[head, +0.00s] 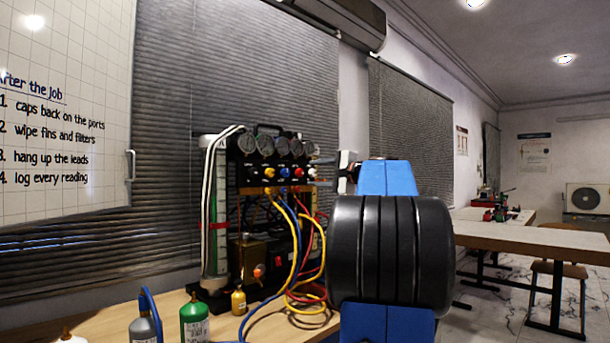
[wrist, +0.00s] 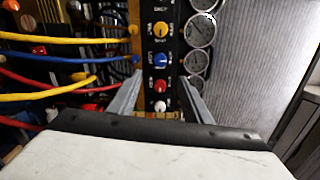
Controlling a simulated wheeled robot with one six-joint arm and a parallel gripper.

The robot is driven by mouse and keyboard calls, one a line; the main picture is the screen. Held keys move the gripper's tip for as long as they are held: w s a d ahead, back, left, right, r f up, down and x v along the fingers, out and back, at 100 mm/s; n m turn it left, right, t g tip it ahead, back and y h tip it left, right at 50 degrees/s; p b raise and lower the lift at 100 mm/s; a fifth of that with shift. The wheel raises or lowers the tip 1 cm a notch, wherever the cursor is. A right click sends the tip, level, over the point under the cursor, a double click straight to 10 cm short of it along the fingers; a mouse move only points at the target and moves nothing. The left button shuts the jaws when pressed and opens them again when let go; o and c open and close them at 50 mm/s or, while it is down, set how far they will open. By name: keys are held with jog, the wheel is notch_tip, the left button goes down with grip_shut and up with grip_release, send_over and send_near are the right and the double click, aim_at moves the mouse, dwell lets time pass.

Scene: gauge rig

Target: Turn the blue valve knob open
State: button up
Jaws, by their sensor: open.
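The blue valve knob (head: 284,173) is on the front of the black gauge panel, between a yellow knob (head: 269,172) and a red knob (head: 298,172). In the wrist view the blue knob (wrist: 160,60) lies just beyond my fingertips, with nothing covering it. My gripper (wrist: 161,80) is open and empty, its two grey fingers spread to either side of the knob row. The red knob (wrist: 160,86) and white knob (wrist: 160,106) show between the fingers. In the head view my arm hides most of the gripper, at the right of the panel.
Several gauges (head: 281,147) line the panel above the knobs. Yellow, blue and red hoses (head: 291,240) hang below it.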

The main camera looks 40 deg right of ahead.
jog(key=shift+s, duration=1.8)
jog(key=w+a+f+n+g+y, duration=0.1)
jog(key=a+f+n+g, duration=0.1)
jog(key=a+f, duration=0.45)
jog(key=a+f+n+g+y, duration=0.15)
jog(key=a+f, duration=0.25)
jog(key=a, duration=0.6)
jog(key=w+a+f+n+g+y, duration=0.1)
jog(key=a+f+n+g, duration=0.1)
jog(key=a+f, duration=0.45)
jog(key=s+a+f+n+g, duration=0.2)
jog(key=s+a+f+n, duration=0.1)
jog(key=s+a+f, duration=0.4)
jog(key=s+a+f+n+g, duration=0.2)
jog(key=a+f, duration=0.4)
jog(key=a, duration=0.4)
jog(key=s+a+f+n+g+h, duration=0.1)
jog(key=s+f+n, duration=0.3)
jog(key=s+f, duration=0.5)
jog(key=s+a+f+n+g+h, duration=0.2)
jog(key=s+a+f+n, duration=0.2)
jog(key=s+f, duration=0.6)
jog(key=shift+f+n+g, duration=0.3)
jog(key=shift+n+g, duration=0.05)
jog(key=shift+n, duration=0.2)
jog(key=shift+a+h, duration=0.1)
jog(key=shift+h, duration=0.15)
jog(key=shift+c, duration=0.3)
